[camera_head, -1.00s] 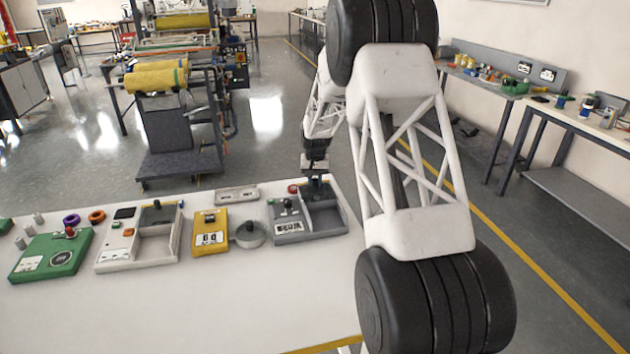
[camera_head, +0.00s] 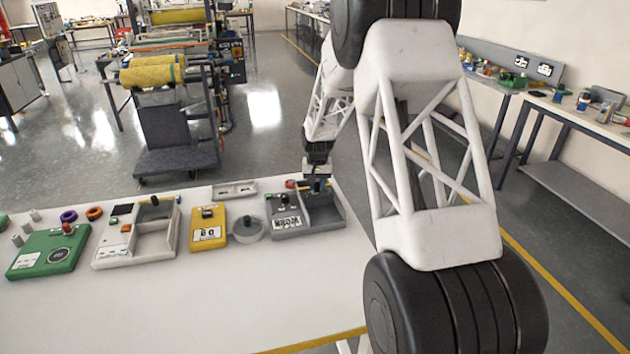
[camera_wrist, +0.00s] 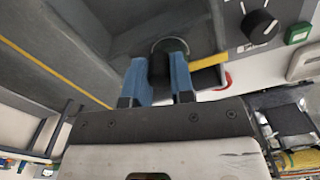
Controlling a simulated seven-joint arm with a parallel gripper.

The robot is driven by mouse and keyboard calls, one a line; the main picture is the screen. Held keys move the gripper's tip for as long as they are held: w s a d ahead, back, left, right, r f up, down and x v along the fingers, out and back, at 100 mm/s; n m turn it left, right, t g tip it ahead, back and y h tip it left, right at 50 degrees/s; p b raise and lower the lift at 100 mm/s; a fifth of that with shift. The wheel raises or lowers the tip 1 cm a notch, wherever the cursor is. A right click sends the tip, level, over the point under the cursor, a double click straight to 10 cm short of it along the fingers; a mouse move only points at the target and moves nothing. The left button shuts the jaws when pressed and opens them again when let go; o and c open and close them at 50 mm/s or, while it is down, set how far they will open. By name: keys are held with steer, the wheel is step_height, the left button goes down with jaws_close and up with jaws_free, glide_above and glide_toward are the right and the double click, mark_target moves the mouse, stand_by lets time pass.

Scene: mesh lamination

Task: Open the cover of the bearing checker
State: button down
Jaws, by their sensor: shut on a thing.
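My gripper (camera_head: 318,176) is at the back of a grey device (camera_head: 287,228) with a label and knobs at its left and a recessed compartment at its right. I cannot read which device is the bearing checker; this grey one is where my gripper works. In the wrist view the blue fingers (camera_wrist: 160,77) are shut on a small dark handle (camera_wrist: 163,46) beside the grey compartment wall. A yellow strip (camera_wrist: 208,62) shows next to it. The compartment looks open from above in the head view. I cannot make out a separate cover or its hinge.
To the left on the white table (camera_head: 190,300) are a round grey dish (camera_head: 247,236), a yellow device (camera_head: 208,240), a white device with a compartment (camera_head: 150,250) and a green device (camera_head: 48,252). The front of the table is clear. My arm hides part of the right side.

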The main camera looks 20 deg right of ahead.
mark_target(320, 197)
steer(key=shift+s, duration=1.9)
steer(key=c, duration=1)
jaws_free()
steer(key=shift+r, duration=3.9)
